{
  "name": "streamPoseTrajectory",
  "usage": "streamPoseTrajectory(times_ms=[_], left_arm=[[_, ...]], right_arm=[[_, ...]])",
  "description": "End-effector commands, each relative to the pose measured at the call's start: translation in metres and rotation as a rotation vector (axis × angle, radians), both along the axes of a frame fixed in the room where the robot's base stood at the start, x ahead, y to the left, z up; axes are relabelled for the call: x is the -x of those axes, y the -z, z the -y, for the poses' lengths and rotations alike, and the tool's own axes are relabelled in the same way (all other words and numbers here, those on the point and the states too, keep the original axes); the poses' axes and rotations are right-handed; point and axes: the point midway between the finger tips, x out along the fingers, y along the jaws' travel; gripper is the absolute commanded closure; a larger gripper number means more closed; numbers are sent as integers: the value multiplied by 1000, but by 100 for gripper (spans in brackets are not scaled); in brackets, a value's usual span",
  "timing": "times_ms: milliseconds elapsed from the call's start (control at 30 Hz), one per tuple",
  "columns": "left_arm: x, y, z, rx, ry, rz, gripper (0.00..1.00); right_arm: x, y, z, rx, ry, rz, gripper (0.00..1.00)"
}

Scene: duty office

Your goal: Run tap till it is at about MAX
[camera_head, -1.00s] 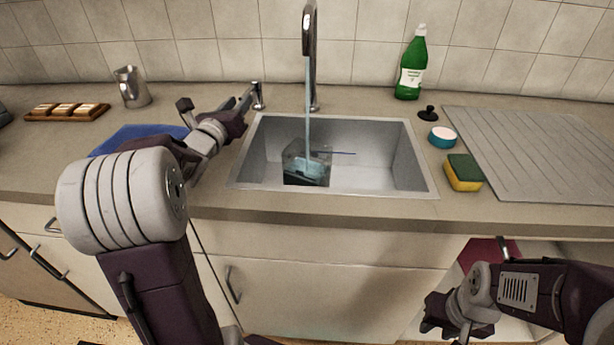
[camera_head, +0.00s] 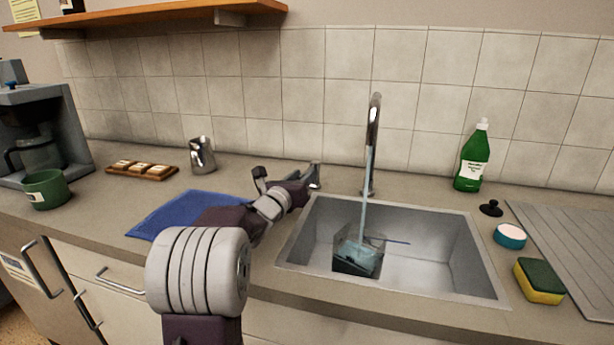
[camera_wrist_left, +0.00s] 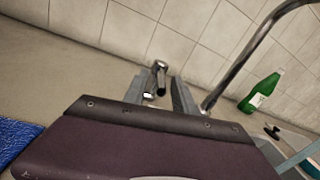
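The tap (camera_head: 373,125) stands behind the sink (camera_head: 440,255), and a stream of water runs from its spout. The stream falls into a clear container (camera_head: 357,258) with a dark lower part, tilted in the sink's left half. Bluish water shows in it; no MAX mark is readable. My left gripper (camera_head: 308,178) is at the small metal tap lever left of the spout. In the left wrist view, the lever (camera_wrist_left: 157,78) stands between the two fingers of my left gripper (camera_wrist_left: 160,92), which look apart with a gap at the right finger. My right gripper is out of view.
A blue cloth (camera_head: 180,213) lies left of the sink, with a metal pitcher (camera_head: 202,156), a wooden tray (camera_head: 142,170) and a green mug (camera_head: 47,190) beyond. A green bottle (camera_head: 472,160), black plug (camera_head: 491,208), round tub (camera_head: 510,236) and sponge (camera_head: 538,281) stand at right.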

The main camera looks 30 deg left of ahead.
Motion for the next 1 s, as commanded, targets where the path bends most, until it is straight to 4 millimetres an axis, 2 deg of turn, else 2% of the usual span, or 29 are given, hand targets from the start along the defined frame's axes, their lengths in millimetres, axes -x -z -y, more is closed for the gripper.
streamPoseTrajectory(times_ms=[133, 433, 467, 500, 567, 1000], left_arm=[[-19, 0, -1, -1, 1, -1, 67], [-23, 0, -2, -1, 0, 1, 67], [-23, 0, -2, -1, 0, 1, 73], [-23, 0, -2, -1, 0, 1, 84], [-23, 0, -2, -1, 0, 1, 100], [-23, 0, -2, -1, 0, 0, 100]], right_arm=[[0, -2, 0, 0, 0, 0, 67], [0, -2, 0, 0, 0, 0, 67], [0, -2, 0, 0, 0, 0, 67], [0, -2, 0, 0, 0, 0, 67], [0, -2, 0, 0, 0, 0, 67], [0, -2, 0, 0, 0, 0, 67]])
